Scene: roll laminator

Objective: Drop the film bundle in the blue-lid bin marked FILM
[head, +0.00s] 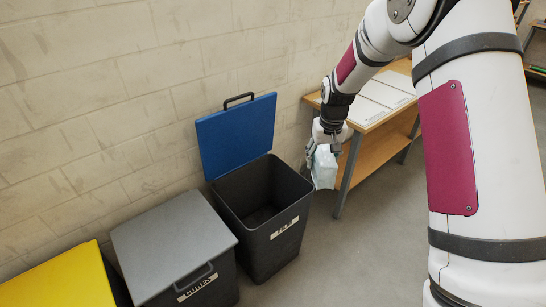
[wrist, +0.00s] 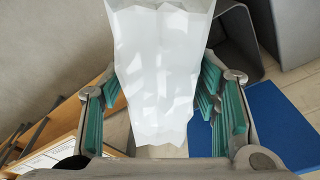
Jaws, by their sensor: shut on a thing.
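The pale, crumpled film bundle (head: 325,169) hangs in my gripper (head: 321,152), just right of the open bin and above the floor. In the wrist view the bundle (wrist: 158,75) sits between the two green-padded fingers of my gripper (wrist: 165,105), which is shut on it. The dark bin (head: 250,228) stands against the wall with its blue lid (head: 237,133) raised. Its inside looks empty as far as I can see. A white label (head: 284,228) is on its front, its lettering too small to read surely. The blue lid (wrist: 275,120) also shows in the wrist view.
A grey-lidded bin (head: 172,244) and a yellow-lidded bin (head: 60,280) stand shut to the left of the open bin. A wooden table (head: 375,150) with white sheets stands close behind my gripper on the right. The floor (head: 350,260) in front is clear.

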